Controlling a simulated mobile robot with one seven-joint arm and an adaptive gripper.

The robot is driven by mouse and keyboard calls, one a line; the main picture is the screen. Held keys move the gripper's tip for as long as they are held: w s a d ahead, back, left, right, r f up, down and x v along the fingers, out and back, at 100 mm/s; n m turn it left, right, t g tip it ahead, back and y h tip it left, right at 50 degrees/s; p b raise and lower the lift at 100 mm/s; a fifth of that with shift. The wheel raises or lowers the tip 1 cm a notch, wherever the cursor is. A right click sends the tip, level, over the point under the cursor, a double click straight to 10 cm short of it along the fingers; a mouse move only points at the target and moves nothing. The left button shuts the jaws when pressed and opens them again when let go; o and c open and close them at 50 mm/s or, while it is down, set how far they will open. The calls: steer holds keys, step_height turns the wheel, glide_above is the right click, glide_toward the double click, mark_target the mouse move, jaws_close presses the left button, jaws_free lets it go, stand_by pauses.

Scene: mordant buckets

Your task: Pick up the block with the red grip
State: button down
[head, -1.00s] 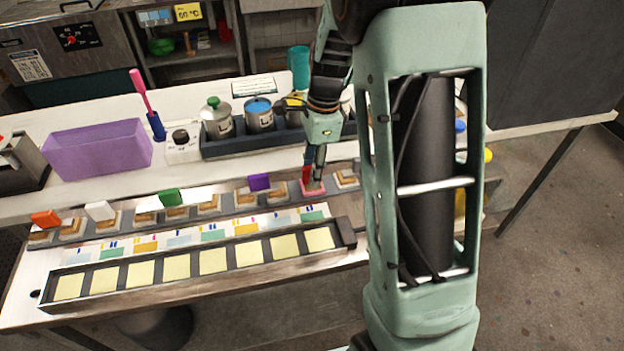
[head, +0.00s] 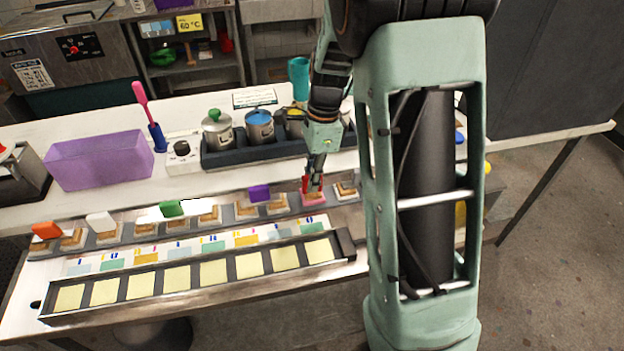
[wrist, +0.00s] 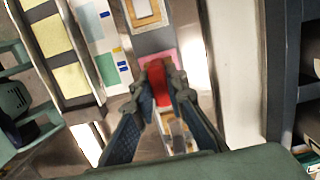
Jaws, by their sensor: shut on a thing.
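The red grip (head: 305,184) stands upright on its block in the row of blocks, toward the right end, with a pink patch (head: 314,203) at its base. In the wrist view the red grip (wrist: 157,82) lies between my fingertips, with the pink patch (wrist: 154,58) just beyond. My gripper (head: 313,186) reaches down from above and is shut on the red grip; its fingertips also show in the wrist view (wrist: 160,68). My fingers hide part of the block, and I cannot tell whether it is clear of its seat.
Blocks with purple (head: 259,193), green (head: 171,208), white (head: 101,222) and orange (head: 46,230) grips stand left along the row. In front lies a dark tray (head: 350,243) with several pale yellow squares. Behind stands a dark rack (head: 215,158) with lidded pots.

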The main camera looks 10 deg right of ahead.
steer(key=shift+r+p, duration=0.35)
steer(key=shift+r, duration=0.35)
steer(key=s+d+r+p, duration=0.2)
steer(key=s+r+p, duration=0.7)
steer(key=s+r, duration=0.2)
steer(key=s, duration=0.2)
steer(key=shift+s, duration=0.4)
steer(key=shift+f, duration=0.1)
